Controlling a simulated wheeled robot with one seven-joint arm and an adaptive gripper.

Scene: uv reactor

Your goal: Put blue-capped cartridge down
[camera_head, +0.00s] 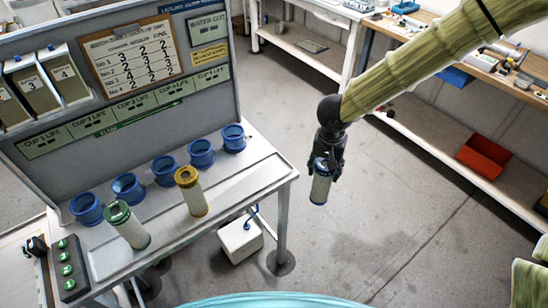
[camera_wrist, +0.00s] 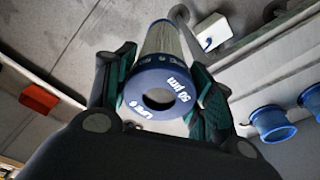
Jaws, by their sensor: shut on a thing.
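The blue-capped cartridge (camera_head: 321,187) is a pale cylinder with blue ends, held in my gripper (camera_head: 325,165). It hangs roughly upright over open floor, to the right of the workbench (camera_head: 235,190). In the wrist view the blue cap (camera_wrist: 158,92) shows a round hole and the marking "50 µm". The two finger pads of my gripper (camera_wrist: 160,85) are on either side of it, shut on it.
Several blue cup holders (camera_head: 202,153) stand in a row on the bench. A yellow-capped cartridge (camera_head: 190,192) and a green-capped cartridge (camera_head: 127,226) stand in front of them. A panel with green buttons (camera_head: 67,270) is at the left front. A white box (camera_head: 240,238) is below the bench.

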